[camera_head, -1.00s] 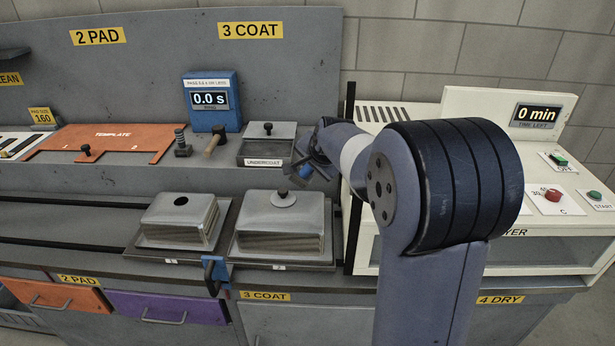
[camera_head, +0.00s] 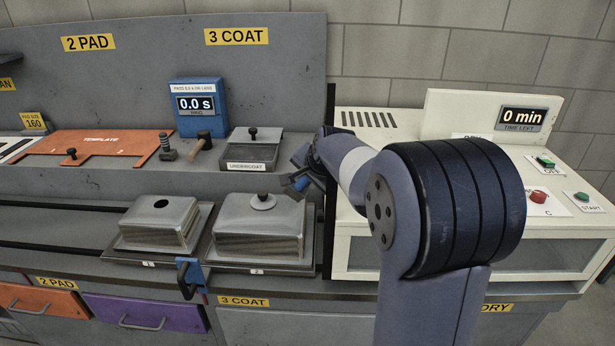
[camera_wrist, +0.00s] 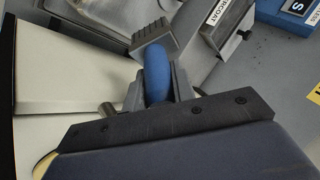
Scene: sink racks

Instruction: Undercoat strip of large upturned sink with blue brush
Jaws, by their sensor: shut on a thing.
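My gripper (camera_head: 303,182) is shut on the blue brush (camera_wrist: 157,72). In the wrist view the blue handle stands between the fingers, and the grey bristle head (camera_wrist: 153,38) points away from the gripper. The large upturned sink (camera_head: 258,222) sits on plate 2, with a round disc and black knob on top. The brush is above and to the right of its back right corner, seemingly apart from it. The undercoat tray (camera_head: 232,164) stands on the ledge behind; its label also shows in the wrist view (camera_wrist: 214,14). Whether the bristles carry undercoat I cannot tell.
A smaller upturned sink (camera_head: 160,226) stands on plate 1 to the left. A blue clamp (camera_head: 193,276) is at the bench's front edge. A blue timer (camera_head: 199,106) reads 0.0 s. The white dryer (camera_head: 350,240) stands close on the right, behind a dark post.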

